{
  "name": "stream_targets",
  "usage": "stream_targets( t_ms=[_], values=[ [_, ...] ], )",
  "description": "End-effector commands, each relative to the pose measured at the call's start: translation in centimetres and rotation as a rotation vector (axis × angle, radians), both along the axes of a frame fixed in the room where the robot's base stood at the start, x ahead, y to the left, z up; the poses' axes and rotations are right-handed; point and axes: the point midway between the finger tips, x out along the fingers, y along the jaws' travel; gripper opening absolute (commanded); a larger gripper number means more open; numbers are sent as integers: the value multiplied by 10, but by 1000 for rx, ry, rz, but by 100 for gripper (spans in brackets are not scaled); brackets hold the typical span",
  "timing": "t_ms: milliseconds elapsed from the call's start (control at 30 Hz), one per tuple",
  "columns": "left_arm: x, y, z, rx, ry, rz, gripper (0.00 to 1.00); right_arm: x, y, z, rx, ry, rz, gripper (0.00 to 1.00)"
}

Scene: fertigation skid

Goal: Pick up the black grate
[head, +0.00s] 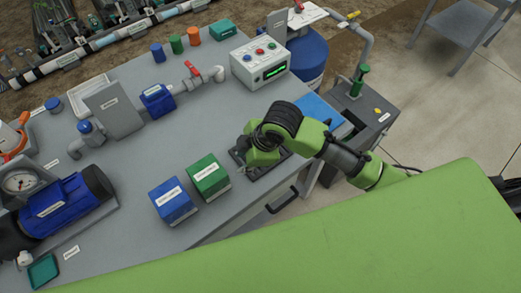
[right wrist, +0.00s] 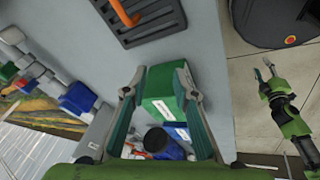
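The black grate (head: 270,172) lies flat on the grey bench near its right edge, partly hidden beneath my right gripper (head: 259,158) in the head view. In the right wrist view, the slotted grate (right wrist: 172,22) shows at the top, with an orange handle (right wrist: 122,10) on it. My right gripper (right wrist: 162,70) has its two fingers spread with nothing held between them, and the grate lies beyond the fingertips. My left gripper (right wrist: 264,69) shows at the right of the wrist view, apparently open and empty over the floor; it is not in the head view.
A green box (head: 208,177) and a blue box (head: 172,201) stand just left of the grate. A control box (head: 260,63) with a lit display stands behind. A drawer handle (head: 283,200) sticks out from the bench front. A blue pump (head: 65,205) is at the left.

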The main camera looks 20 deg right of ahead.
Motion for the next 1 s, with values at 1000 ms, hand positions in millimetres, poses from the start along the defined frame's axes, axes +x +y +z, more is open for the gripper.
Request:
stream_targets(
  t_ms=[1000],
  values=[
    [0, -3, 21, -4, 0, -4, 40, 58, -72, -21, -329, 4, 466, 26]
  ],
)
